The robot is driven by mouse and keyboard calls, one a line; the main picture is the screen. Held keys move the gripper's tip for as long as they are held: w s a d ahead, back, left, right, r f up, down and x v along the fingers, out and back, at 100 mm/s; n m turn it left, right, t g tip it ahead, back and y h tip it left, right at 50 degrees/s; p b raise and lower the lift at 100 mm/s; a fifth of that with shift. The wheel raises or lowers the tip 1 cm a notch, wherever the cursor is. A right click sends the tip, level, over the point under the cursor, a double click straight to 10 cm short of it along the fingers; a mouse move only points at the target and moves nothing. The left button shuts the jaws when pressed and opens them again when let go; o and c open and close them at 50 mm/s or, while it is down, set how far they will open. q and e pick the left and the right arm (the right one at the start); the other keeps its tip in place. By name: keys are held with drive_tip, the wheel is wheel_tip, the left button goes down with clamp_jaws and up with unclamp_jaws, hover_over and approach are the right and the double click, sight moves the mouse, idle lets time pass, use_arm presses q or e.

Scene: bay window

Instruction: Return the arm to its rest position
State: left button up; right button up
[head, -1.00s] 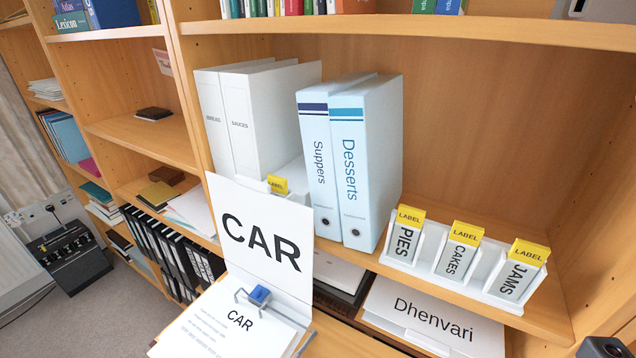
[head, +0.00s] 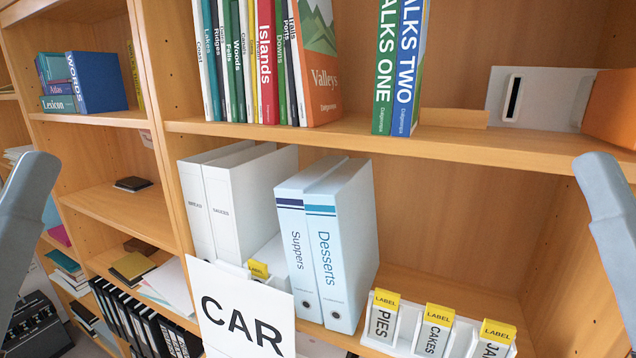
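A grey link of my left arm (head: 22,235) rises along the left edge of the head view. A grey link of my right arm (head: 612,235) stands at the right edge. Both links are in front of the shelves, and no gripper fingers show in this view. What either gripper holds, if anything, cannot be seen.
A bookcase fills the view. White binders (head: 236,196) and pale blue binders (head: 335,243) stand on the middle shelf, beside a rack of yellow-labelled cards (head: 432,332). A CAR card (head: 243,318) stands in front at the bottom. Books (head: 268,62) line the upper shelf.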

use_arm(q)
wheel_tip(320, 180, up, 30)
drive_tip(key=p, duration=2.7)
use_arm(e)
wheel_tip(320, 180, up, 30)
use_arm(q)
wheel_tip(320, 180, down, 34)
drive_tip(key=b, duration=3.4)
use_arm(e)
wheel_tip(320, 180, down, 34)
drive_tip(key=shift+r, duration=0.15)
